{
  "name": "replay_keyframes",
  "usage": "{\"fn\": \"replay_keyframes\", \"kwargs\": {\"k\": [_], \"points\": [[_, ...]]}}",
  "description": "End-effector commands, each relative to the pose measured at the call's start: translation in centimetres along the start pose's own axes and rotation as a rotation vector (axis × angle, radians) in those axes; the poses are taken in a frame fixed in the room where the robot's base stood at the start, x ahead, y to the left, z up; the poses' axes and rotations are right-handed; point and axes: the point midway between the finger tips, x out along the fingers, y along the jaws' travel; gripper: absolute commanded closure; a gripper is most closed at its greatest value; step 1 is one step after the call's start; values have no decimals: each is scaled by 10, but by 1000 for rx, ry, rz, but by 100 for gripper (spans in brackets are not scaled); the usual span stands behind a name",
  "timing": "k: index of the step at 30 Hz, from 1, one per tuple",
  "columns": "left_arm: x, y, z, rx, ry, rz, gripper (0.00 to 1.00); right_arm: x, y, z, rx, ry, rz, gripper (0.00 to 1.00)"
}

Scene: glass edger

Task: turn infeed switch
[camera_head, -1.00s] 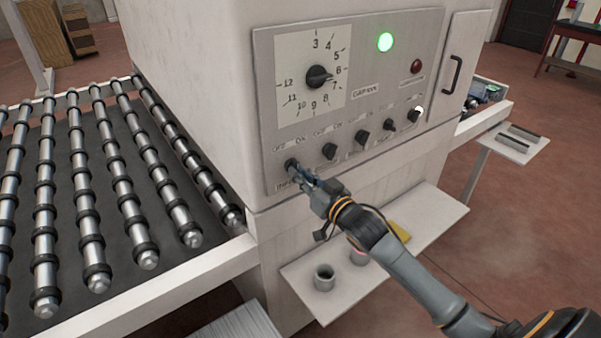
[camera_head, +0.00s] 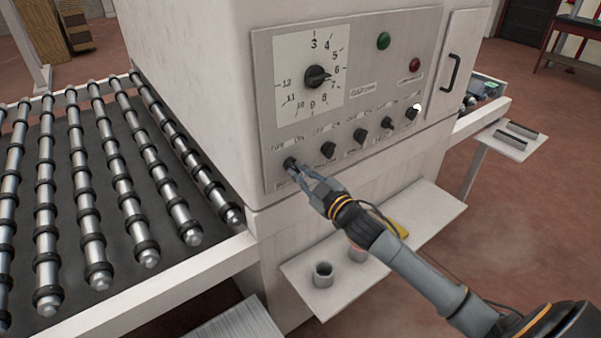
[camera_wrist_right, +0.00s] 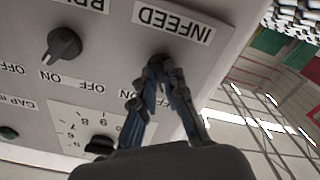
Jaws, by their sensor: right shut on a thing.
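The infeed switch (camera_head: 290,163) is the black knob at the lower left end of the row on the grey control panel (camera_head: 262,120). Its INFEED label (camera_wrist_right: 172,20) shows upside down in the wrist view. My right gripper (camera_head: 295,173) is at this knob, with its fingertips closed around it. In the wrist view the fingertips (camera_wrist_right: 158,75) meet just beside the label and mostly hide the knob. The exact turn of the knob is hard to read. My left gripper is not in view.
Several similar knobs, such as one (camera_head: 328,150), run to the right. A large dial (camera_head: 316,76), a dark green lamp (camera_head: 383,41) and a red button (camera_head: 415,65) sit above. A shelf (camera_head: 430,215) with a cup (camera_head: 323,275) is below; a roller conveyor (camera_head: 120,190) is left.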

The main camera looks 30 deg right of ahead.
Motion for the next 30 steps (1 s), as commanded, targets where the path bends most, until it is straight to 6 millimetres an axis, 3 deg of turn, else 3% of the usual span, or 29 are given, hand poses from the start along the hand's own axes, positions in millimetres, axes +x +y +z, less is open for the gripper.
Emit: {"fn": "replay_keyframes", "kwargs": {"k": [17,18,21,30], "points": [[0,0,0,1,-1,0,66,0,0,-1,-39,2,1,100],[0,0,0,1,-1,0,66,0,0,-1,-39,2,1,87],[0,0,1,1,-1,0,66,0,0,-1,-38,2,1,66],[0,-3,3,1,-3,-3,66,0,0,0,-36,1,0,66]]}}
